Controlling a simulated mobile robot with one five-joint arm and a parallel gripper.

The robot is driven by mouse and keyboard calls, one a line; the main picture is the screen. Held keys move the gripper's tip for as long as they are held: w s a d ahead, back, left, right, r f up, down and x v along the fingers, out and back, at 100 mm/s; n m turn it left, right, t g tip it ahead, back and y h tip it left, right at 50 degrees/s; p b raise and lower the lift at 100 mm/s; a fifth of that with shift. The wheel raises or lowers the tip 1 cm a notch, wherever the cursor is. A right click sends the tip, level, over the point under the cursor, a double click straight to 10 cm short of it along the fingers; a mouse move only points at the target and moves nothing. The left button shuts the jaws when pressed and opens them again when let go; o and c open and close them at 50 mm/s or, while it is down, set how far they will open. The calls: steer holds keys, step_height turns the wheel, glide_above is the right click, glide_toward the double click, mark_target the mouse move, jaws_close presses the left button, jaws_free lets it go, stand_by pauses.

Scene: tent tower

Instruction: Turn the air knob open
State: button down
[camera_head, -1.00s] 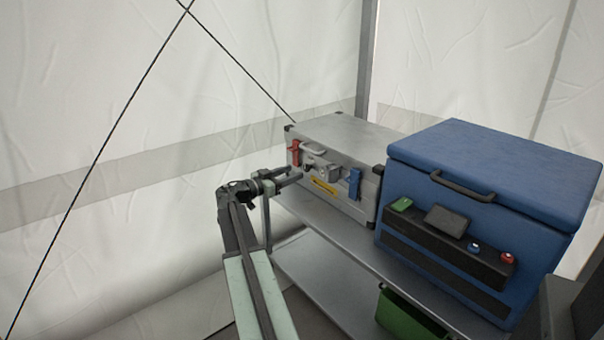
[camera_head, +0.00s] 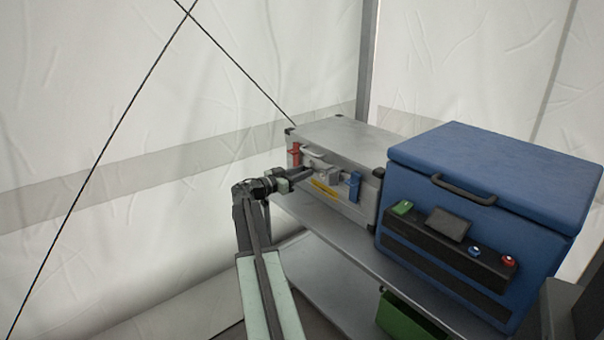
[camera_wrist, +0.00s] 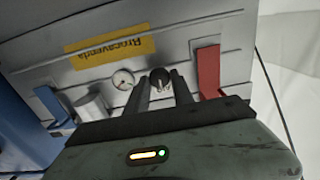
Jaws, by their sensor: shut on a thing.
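The air knob (camera_wrist: 160,79) is a small round black knob with a light pointer mark, on the front of a silver case (camera_head: 345,139). In the wrist view the two dark fingers of my gripper (camera_wrist: 161,88) stand on either side of it, and the gripper is shut on it. In the head view my gripper (camera_head: 302,181) reaches the case front from the left and hides the knob. A small white round gauge (camera_wrist: 122,79) sits beside the knob in the wrist view.
The case has a red latch (camera_head: 296,154), a blue latch (camera_head: 354,186) and a yellow label (camera_wrist: 109,51). It stands on a metal shelf (camera_head: 342,237). A blue cooler box (camera_head: 490,165) stands close on its right. A green bin (camera_head: 408,322) is below. White tent walls stand behind.

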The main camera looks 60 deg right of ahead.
steer(key=shift+w+f+n, duration=0.15)
steer(key=shift+n, duration=5.8)
steer(key=shift+w+f+n, duration=0.1)
steer(key=shift+n, duration=5.85)
steer(key=c, duration=1.1)
jaws_free()
